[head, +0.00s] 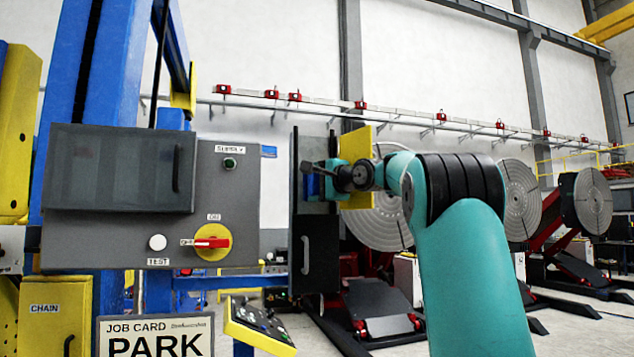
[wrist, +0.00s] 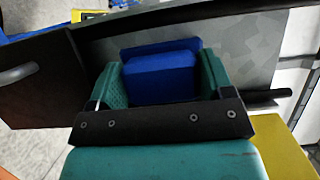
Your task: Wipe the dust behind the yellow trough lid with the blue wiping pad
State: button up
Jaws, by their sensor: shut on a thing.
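My gripper (head: 316,180) reaches into the tall dark trough (head: 308,150) in the head view. The yellow lid (head: 358,150) stands open on the trough's right side, and my wrist passes in front of it. In the wrist view my gripper (wrist: 160,82) is shut on the blue wiping pad (wrist: 162,76), with a teal finger on each side. The pad faces the grey inner surface (wrist: 245,55); I cannot tell whether it touches. Paler mottled patches on that surface look like dust. The yellow lid also shows at the lower right of the wrist view (wrist: 288,150).
A dark door with a handle (head: 315,262) hangs below the trough opening. It is at the left in the wrist view (wrist: 38,80). A grey switch cabinet (head: 228,190) with a red rotary switch stands to the left. Round positioner tables (head: 520,200) stand further back right.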

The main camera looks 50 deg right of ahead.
jog(key=shift+d+f+b, duration=0.1)
jog(key=shift+f+b, duration=0.45)
jog(key=shift+f, duration=0.75)
jog(key=shift+s+f+b, duration=0.15)
jog(key=shift+b, duration=0.15)
jog(key=shift+s+a+r+b, duration=0.1)
jog(key=shift+s+a+b, duration=0.25)
jog(key=shift+s+a, duration=0.3)
jog(key=shift+s+a+r+b, duration=0.1)
jog(key=shift+s+a+b, duration=0.3)
jog(key=shift+s, duration=0.45)
jog(key=shift+s+a+b, duration=0.35)
jog(key=shift+s+a, duration=0.2)
jog(key=shift+s, duration=0.2)
jog(key=s, duration=0.1)
jog(key=s+a+b, duration=0.1)
jog(key=shift+s+a, duration=0.25)
jog(key=shift+s, duration=0.05)
jog(key=shift+a, duration=0.1)
